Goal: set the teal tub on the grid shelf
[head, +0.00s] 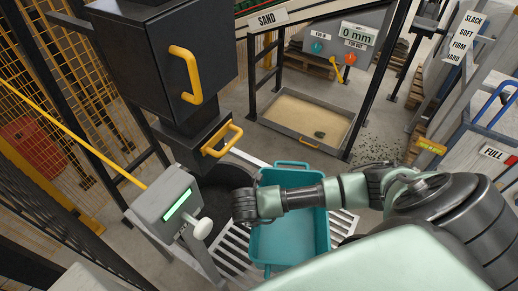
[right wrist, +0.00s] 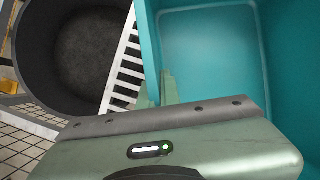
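The teal tub (head: 290,245) is upright and looks empty. In the head view it is over the white slatted grid shelf (head: 235,240), whose bars show on both sides of it. I cannot tell whether its base rests on the bars. My right arm reaches across the tub from the right, and its gripper (head: 245,205) is at the tub's left wall. In the right wrist view the pale green fingers (right wrist: 158,92) straddle the wall of the tub (right wrist: 210,50) and look closed on it. The grid shelf (right wrist: 125,70) shows beside it. My left gripper is out of view.
A round dark bin (right wrist: 75,50) stands left of the tub. A black machine with yellow handles (head: 190,75) overhangs behind, and a grey post with a lit display (head: 170,208) is at front left. A sand tray (head: 305,118) lies on the floor farther back.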

